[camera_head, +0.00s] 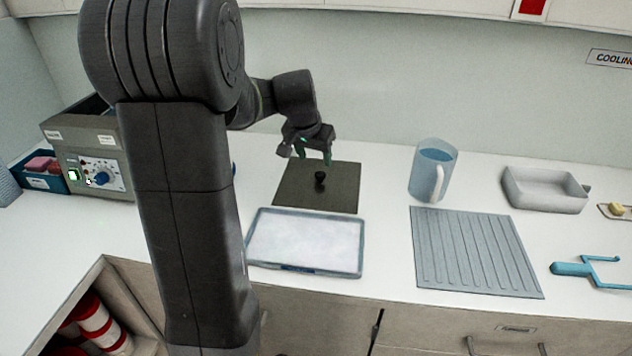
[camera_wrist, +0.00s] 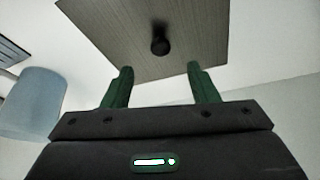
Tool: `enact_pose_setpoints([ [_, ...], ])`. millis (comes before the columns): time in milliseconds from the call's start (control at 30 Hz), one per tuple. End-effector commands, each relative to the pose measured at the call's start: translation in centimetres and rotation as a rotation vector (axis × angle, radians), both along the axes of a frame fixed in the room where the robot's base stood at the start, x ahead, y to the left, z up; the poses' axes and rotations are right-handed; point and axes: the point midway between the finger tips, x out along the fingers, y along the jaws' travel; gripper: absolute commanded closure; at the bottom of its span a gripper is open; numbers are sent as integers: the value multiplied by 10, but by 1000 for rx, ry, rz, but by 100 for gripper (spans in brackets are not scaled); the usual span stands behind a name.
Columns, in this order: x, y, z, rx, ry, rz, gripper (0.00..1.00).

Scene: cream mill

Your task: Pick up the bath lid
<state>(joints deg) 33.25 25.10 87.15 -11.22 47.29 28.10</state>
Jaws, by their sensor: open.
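The bath lid (camera_head: 338,194) is a flat dark grey-brown square plate with a small black knob (camera_head: 320,180) standing up near its middle. It lies on the white counter behind a white tray. In the wrist view the lid (camera_wrist: 110,40) fills the top of the picture and its knob (camera_wrist: 160,44) shows between and beyond my fingertips. My gripper (camera_head: 313,160) is above the back part of the lid, close to the knob but apart from it. In the wrist view my gripper (camera_wrist: 160,72) has its two green fingers spread wide with nothing between them.
A blue-framed white tray (camera_head: 305,243) lies right in front of the lid. A blue jug (camera_head: 432,172) stands to the right, with a ribbed grey mat (camera_head: 475,250) before it. A grey control box (camera_head: 95,150) stands at left. A pale basin (camera_head: 545,190) is far right.

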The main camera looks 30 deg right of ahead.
Motion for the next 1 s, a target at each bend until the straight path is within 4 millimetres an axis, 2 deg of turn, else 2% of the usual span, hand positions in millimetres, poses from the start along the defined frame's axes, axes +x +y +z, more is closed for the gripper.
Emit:
enact_pose_setpoints([
  [100,4,-6,-20,3,3,1,46],
  [367,9,-12,-37,1,1,1,46],
  [700,19,-26,-75,1,2,1,46],
  [1000,21,-28,-80,0,0,1,46],
])
